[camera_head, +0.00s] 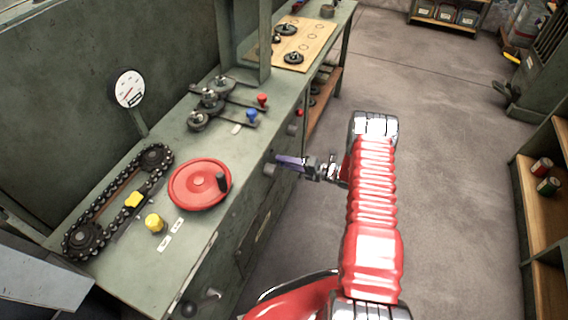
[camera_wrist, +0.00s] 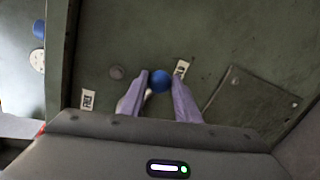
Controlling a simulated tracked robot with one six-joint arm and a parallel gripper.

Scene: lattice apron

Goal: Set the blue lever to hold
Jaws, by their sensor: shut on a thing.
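The blue lever shows in the wrist view as a round blue knob (camera_wrist: 160,80) on a pale stem, in front of the green bench front. My gripper (camera_head: 281,161) is at the bench's front face in the head view. Its two purple-grey fingers also show in the wrist view (camera_wrist: 158,88), one on each side of the knob, shut on it. A small white label (camera_wrist: 181,68) lies just right of the knob, and another label (camera_wrist: 88,99) is farther left. Their words are too small to read surely. In the head view the fingers hide the knob.
The bench top (camera_head: 201,232) carries a red wheel (camera_head: 197,184), a yellow knob (camera_head: 154,222), a chain drive (camera_head: 84,237), and another blue knob (camera_head: 252,115) beside a red one (camera_head: 262,99). Open floor (camera_head: 447,150) lies right of my arm; shelves (camera_head: 541,195) stand beyond.

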